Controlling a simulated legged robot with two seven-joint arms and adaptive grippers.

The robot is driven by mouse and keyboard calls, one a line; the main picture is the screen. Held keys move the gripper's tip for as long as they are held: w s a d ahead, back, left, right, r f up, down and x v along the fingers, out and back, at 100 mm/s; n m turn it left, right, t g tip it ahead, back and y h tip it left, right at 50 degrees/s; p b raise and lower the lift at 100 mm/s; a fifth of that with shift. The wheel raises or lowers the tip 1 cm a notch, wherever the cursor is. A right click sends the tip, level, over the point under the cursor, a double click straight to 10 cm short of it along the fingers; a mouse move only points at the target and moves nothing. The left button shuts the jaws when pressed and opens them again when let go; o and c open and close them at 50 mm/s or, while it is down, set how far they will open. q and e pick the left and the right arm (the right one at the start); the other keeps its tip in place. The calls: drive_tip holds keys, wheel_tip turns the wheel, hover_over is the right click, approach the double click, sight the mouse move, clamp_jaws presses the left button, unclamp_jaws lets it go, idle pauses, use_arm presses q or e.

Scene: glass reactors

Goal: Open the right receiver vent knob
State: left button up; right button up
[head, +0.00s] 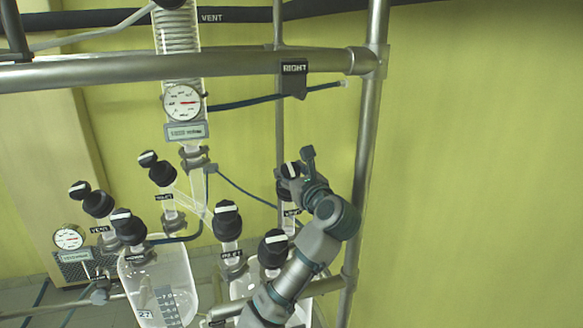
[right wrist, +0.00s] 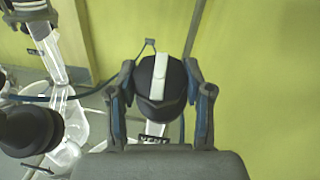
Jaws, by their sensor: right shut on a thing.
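The right receiver vent knob (head: 290,169) is black with a white stripe on top, at the right end of the glassware in the head view. It also shows in the right wrist view (right wrist: 158,92), its stripe running nearly up and down the picture, with a label reading VENT (right wrist: 153,139) below it. My right gripper (head: 296,171) is shut on this knob. In the right wrist view its two fingers (right wrist: 159,70) stand on the knob's left and right sides. The lower part of the knob is partly hidden. My left gripper is not in view.
Other black knobs with white stripes stand close by, such as one at the front (head: 272,250) and one to the left (head: 228,222). A steel upright (head: 366,150) stands right of my gripper. A RIGHT tag (head: 293,68) hangs from the rail above. The far right is open wall.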

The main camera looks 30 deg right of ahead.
drive_tip(key=shift+n+y+p, duration=0.3)
drive_tip(key=shift+n+y, duration=0.4)
drive_tip(key=o, duration=1.2)
drive_tip(key=shift+w, duration=0.15)
drive_tip(key=shift+c, duration=0.2)
drive_tip(key=s, duration=1.2)
drive_tip(key=shift+a, duration=0.4)
